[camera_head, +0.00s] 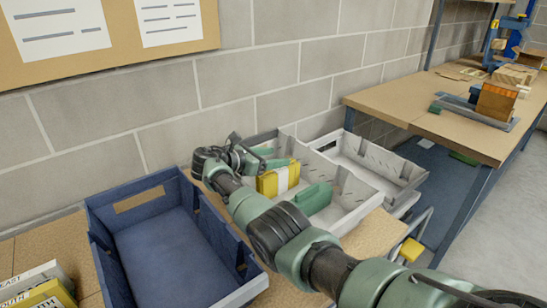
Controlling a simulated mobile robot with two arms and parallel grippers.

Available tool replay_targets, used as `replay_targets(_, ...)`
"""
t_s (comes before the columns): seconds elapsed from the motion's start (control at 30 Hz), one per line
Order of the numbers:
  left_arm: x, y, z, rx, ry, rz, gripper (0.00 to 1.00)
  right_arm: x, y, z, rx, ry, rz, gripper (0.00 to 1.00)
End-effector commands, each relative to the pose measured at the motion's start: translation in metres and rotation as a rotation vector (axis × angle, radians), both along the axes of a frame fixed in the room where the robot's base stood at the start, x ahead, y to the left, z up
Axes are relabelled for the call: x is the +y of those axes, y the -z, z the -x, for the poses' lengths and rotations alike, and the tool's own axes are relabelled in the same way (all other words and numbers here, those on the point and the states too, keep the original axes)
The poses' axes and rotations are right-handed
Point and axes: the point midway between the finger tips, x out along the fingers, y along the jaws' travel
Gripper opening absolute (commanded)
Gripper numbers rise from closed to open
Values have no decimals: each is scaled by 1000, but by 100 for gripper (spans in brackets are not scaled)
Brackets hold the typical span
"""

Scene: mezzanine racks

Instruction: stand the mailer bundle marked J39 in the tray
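A yellow bundle with a white band (267,184) stands in a pale grey tray (353,206). I cannot read J39 on anything. My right gripper (252,160) is at the tray's left end, beside the yellow bundle. My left gripper is out of view.
An empty blue bin (160,250) stands left of the tray. Yellow and white printed items (45,290) lie at the bottom left. A second pale tray (398,168) adjoins at the right. A workbench (440,113) stands further right. A block wall runs behind.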

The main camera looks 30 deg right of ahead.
Motion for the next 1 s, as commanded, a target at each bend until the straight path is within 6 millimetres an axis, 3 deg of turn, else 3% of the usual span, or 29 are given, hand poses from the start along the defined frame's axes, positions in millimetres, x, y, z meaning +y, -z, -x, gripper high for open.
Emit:
replay_targets(0.2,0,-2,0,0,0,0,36,0,-2,0,-1,0,0,62)
replay_targets(0.33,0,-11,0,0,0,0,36,0,-16,0,-3,1,-2,62)
replay_targets(0.7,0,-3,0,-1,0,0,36,77,-34,5,-1,-4,-1,62)
replay_targets(1.0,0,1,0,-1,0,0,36,112,-46,9,0,0,-1,62)
